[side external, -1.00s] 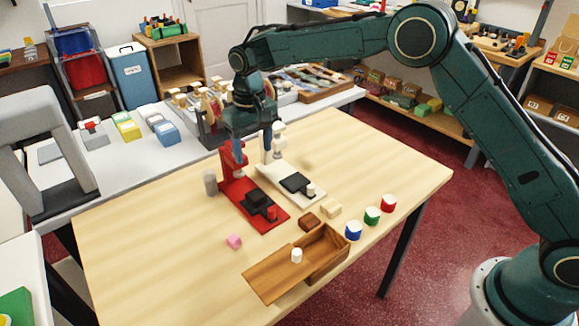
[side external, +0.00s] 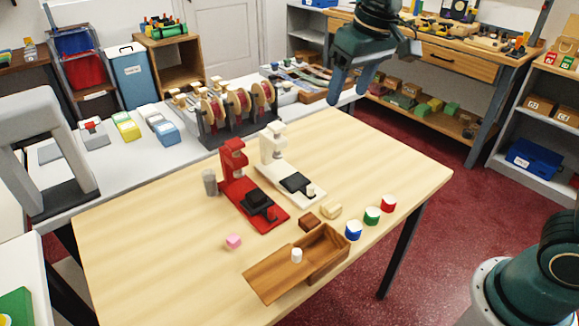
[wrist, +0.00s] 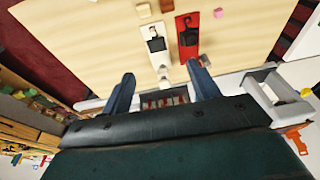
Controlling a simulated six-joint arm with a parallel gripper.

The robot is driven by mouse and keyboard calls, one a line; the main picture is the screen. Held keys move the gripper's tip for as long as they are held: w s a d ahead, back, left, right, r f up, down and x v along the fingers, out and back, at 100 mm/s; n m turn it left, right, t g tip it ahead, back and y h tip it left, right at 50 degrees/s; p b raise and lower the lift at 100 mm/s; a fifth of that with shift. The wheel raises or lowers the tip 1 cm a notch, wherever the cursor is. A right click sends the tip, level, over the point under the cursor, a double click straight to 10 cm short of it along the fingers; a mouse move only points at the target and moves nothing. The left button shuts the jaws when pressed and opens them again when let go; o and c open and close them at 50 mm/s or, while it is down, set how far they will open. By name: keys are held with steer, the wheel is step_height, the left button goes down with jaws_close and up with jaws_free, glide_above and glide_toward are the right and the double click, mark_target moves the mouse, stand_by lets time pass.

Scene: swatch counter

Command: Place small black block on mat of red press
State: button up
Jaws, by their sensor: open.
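The red press (side external: 270,221) stands on the wooden table, with a black mat on its base. The small black block (side external: 256,197) rests on that mat; black on black makes its edges hard to tell. The red press also shows in the wrist view (wrist: 184,52). My gripper (side external: 345,97) is open and empty, raised well away from the press, above the table's far edge. In the wrist view its fingers (wrist: 162,76) are apart with nothing between them.
A white press (side external: 312,201) with a black mat stands beside the red one. A grey cylinder (side external: 210,183), pink block (side external: 233,241), brown block (side external: 309,222), cream block (side external: 331,210) and open wooden box (side external: 330,257) are around. Blue (side external: 353,231), green (side external: 372,216) and red (side external: 388,204) pieces stand right.

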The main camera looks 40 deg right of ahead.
steer(key=s+d+f+t, duration=0.1)
steer(key=s+d, duration=0.1)
steer(key=s, duration=0.9)
steer(key=s+d+f+t, duration=0.1)
steer(key=s+d, duration=0.2)
steer(key=s, duration=0.8)
steer(key=shift+d+f+t, duration=0.3)
steer(key=shift+d+t, duration=0.05)
steer(key=shift+t, duration=0.05)
